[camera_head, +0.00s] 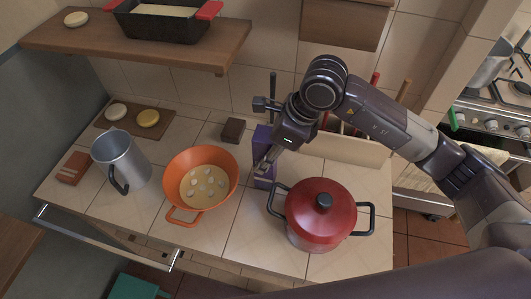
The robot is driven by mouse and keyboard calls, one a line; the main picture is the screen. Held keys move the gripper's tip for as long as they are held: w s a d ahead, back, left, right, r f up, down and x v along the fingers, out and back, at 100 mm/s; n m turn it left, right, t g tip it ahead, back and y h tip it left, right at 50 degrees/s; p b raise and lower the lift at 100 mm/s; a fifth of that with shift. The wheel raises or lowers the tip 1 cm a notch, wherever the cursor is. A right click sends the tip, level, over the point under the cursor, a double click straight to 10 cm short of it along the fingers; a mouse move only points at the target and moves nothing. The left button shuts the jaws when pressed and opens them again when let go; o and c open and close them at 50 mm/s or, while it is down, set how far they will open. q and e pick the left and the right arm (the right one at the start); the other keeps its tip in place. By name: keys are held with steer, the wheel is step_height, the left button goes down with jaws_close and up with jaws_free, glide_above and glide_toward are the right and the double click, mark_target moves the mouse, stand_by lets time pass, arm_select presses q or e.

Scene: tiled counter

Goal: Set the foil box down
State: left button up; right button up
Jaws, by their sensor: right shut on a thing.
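The foil box (263,141) is a tall, narrow purple-blue box near the middle of the tiled counter, between the orange colander and the red pot. It is upright. My right gripper (264,168) reaches down from the right and is shut on it. The gripper and wrist cover part of the box. I cannot tell whether its bottom edge touches the counter or hangs just above it. My left gripper is not in view.
An orange colander (184,214) stands left of the box, and a red lidded pot (320,222) stands close on its right. A grey pitcher (122,160) and a small dark block (232,130) are on the counter (240,236). A shelf (130,47) overhangs the back left.

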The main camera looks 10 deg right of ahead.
steer(key=shift+f, duration=0.3)
steer(key=shift+f+b, duration=0.15)
steer(key=shift+b, duration=0.15)
steer(key=o, duration=1.3)
steer(key=shift+c, duration=0.2)
